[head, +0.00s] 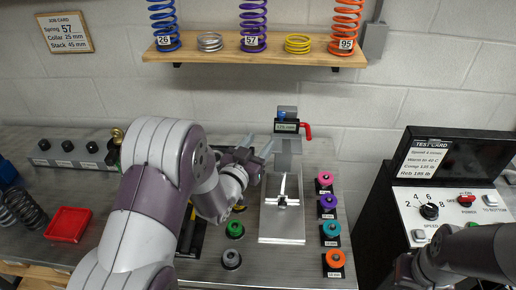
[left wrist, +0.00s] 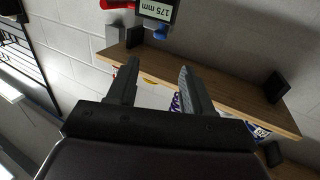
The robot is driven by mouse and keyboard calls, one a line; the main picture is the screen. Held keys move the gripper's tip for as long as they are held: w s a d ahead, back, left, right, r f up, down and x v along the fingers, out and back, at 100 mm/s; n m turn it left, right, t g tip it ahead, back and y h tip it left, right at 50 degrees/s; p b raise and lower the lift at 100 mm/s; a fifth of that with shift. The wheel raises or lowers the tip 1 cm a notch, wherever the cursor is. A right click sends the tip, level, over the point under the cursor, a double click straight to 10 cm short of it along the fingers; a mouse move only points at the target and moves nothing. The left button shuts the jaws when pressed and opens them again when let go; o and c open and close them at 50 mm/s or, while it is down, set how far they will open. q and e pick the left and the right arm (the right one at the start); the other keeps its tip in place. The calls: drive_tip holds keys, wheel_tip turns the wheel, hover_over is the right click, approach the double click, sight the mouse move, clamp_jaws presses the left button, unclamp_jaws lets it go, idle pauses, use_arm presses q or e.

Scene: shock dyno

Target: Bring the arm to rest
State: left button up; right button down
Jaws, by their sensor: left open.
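My left gripper (head: 252,158) is held above the bench, just left of the grey vertical fixture (head: 287,160). Its fingers are apart and nothing shows between them. In the left wrist view the two open fingers (left wrist: 156,88) point toward the wall and the wooden shelf (left wrist: 235,97). My left arm (head: 150,190) reaches in from the bottom left and covers part of the bench. Part of my right arm (head: 450,258) shows at the lower right, in front of the control box; its fingers cannot be made out.
The fixture carries a display (head: 286,126) and a red handle (head: 306,131). Colored knobs, one of them purple (head: 327,201), stand to its right. A red tray (head: 68,225) lies at left. The test control box (head: 450,205) stands at right. Springs sit on the wall shelf (head: 255,56).

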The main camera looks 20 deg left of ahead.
idle(0.4)
use_arm(q)
drive_tip(key=s+a+f+n+g+y, duration=0.1)
drive_tip(key=s+a+f+g+y, duration=0.15)
drive_tip(key=s+f+g, duration=0.85)
drive_tip(key=s+d+r+g, duration=0.2)
drive_tip(key=s, duration=0.3)
drive_tip(key=s+d+r+g, duration=0.2)
drive_tip(key=s+g, duration=0.1)
drive_tip(key=s, duration=0.3)
drive_tip(key=shift+d+g, duration=0.3)
